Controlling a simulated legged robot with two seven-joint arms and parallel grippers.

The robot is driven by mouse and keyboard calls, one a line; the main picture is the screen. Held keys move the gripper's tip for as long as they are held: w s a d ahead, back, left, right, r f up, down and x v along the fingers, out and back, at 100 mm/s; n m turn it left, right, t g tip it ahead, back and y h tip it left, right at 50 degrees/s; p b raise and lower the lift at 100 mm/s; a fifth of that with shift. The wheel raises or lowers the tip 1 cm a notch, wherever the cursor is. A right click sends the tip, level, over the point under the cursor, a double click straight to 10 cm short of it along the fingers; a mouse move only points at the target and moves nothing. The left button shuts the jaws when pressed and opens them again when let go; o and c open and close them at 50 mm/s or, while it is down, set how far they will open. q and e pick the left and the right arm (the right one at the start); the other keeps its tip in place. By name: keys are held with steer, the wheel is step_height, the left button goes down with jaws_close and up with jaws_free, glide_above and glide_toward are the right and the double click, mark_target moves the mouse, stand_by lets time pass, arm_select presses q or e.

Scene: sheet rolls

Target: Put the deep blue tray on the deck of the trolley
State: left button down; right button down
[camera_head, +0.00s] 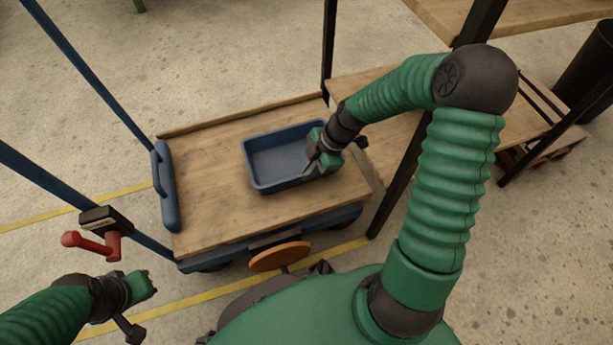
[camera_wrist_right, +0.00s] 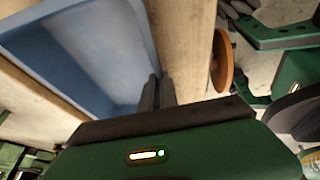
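The deep blue tray (camera_head: 265,183) is upright over the right half of the trolley's wooden deck (camera_head: 205,190), within its edges. It appears to rest there, though a small gap beneath is hard to rule out.
The trolley has a blue push handle (camera_head: 165,187) on the left. A red-handled tool (camera_head: 95,240) is near the left blue bar. An orange disc (camera_head: 279,257) is at the deck's near side. A dark-posted wooden rack (camera_head: 375,90) stands right. The deck's left half is clear.

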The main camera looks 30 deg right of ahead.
steer(key=shift+f, duration=0.1)
steer(key=c, duration=1.6)
jaws_free()
steer(key=p+v, duration=0.6)
steer(key=v, duration=0.1)
steer(key=s+a+r+m+h, duration=0.1)
steer(key=s+a+m, duration=0.1)
steer(key=m, duration=0.3)
steer(key=s+a+r+m+h, duration=0.1)
steer(key=s+a+r+m, duration=0.1)
steer(key=a+m, duration=0.3)
steer(key=s+a+r+m+h, duration=0.2)
steer(key=s+a+m, duration=0.1)
steer(key=m, duration=0.2)
steer(key=shift+s+a+r+m, duration=0.1)
steer(key=shift+s+a+m, duration=0.1)
steer(key=shift+s+m, duration=0.15)
